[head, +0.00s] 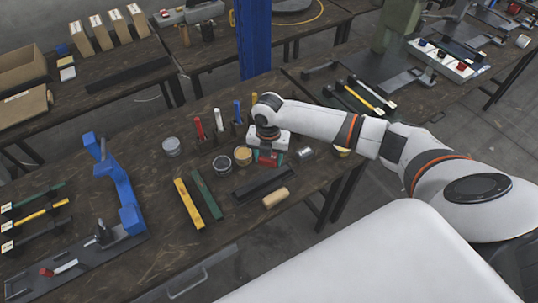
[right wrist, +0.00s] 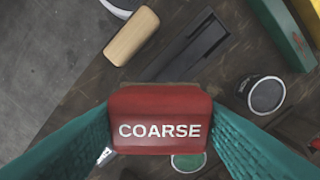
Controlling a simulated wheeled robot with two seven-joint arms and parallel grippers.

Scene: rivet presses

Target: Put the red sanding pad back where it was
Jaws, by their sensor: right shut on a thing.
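My right gripper (head: 268,157) is over the middle table, its teal fingers shut on the red sanding pad (head: 270,159). In the right wrist view the red sanding pad (right wrist: 160,120) is held between the two teal fingers, its face marked COARSE toward the camera. A dark flat tray (head: 262,184) lies in front of the gripper, and the dark tray (right wrist: 190,45) shows above the pad in the right wrist view, bare where visible. The pad hides the table beneath it, so its height is unclear. My left gripper is not in view.
A wooden cylinder (head: 275,198) lies beside the tray. Tins (head: 222,164) and a tan-topped tin (head: 243,155) stand left of the gripper, a metal cup (head: 304,153) to its right. Green (head: 206,194) and yellow (head: 188,203) bars lie left. A blue press (head: 122,185) stands further left.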

